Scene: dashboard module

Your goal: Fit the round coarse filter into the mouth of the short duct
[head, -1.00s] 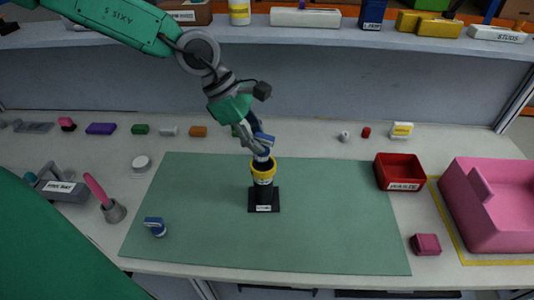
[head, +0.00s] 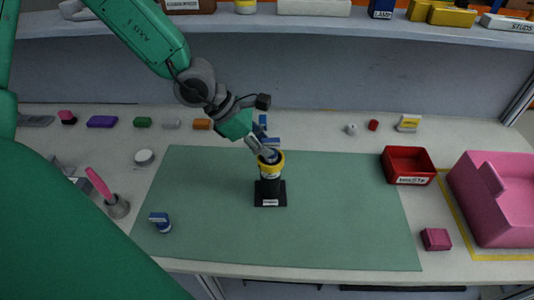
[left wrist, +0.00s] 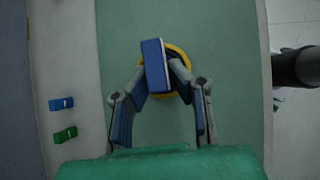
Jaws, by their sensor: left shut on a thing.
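The short duct (head: 270,188) stands upright on a black base on the green mat, with a yellow ring (head: 271,170) around its mouth. My left gripper (head: 268,151) is over the mouth, its fingers shut on the round coarse filter, whose blue grip (left wrist: 154,65) shows between them in the left wrist view. The filter is at the mouth, and its lower part is hidden by the ring and fingers. I cannot tell how deep it sits. In the left wrist view the yellow ring (left wrist: 180,55) shows partly behind the grip. My right gripper is not in view.
A blue-and-white part (head: 160,222) lies on the green mat (head: 340,220) at the front left. A red bin (head: 409,166) stands at the mat's right edge, with a pink housing (head: 495,200) further right. Small coloured blocks line the back. The mat around the duct is clear.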

